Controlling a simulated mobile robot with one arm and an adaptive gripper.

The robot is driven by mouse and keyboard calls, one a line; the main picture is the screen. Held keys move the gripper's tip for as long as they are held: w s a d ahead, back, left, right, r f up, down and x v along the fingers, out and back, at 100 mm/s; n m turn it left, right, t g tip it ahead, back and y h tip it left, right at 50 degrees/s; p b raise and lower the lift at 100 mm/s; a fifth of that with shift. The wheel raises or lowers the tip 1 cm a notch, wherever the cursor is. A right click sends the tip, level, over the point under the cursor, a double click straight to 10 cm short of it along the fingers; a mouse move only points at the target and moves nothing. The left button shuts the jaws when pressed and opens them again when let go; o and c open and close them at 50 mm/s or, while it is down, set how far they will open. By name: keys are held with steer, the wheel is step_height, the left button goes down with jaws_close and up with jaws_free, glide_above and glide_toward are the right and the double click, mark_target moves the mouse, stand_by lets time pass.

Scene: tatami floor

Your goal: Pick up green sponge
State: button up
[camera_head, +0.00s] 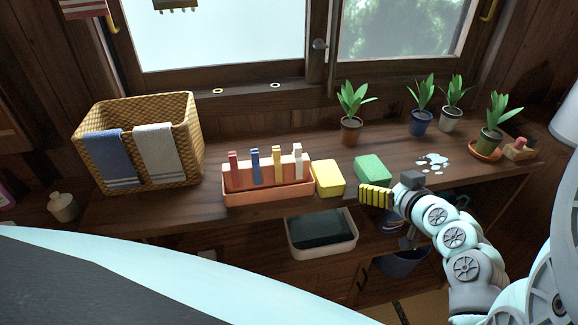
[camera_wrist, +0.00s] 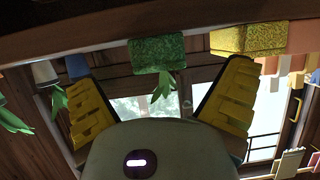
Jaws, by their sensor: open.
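The green sponge (camera_head: 372,169) lies on the wooden counter, right of a yellow sponge (camera_head: 328,179). My gripper (camera_head: 376,197) is just in front of the green sponge, near the counter's front edge, and apart from it as far as I can tell. In the wrist view, which looks inverted, the green sponge (camera_wrist: 157,53) shows ahead between the two yellow fingers of my open gripper (camera_wrist: 163,92). Nothing is between the fingers. The yellow sponge (camera_wrist: 249,38) shows to the right there.
A pink holder (camera_head: 268,190) with several upright coloured pieces stands left of the yellow sponge. A wicker basket (camera_head: 185,138) with towels is at the left. Potted plants (camera_head: 351,131) stand at the back and right. A water spill (camera_head: 432,160) lies right of the green sponge.

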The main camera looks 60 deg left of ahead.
mark_target(372, 173)
steer(key=shift+p+x, duration=0.35)
steer(key=shift+x, duration=2.2)
steer(key=shift+r, duration=0.1)
steer(key=c, duration=0.7)
steer(key=shift+c, duration=0.2)
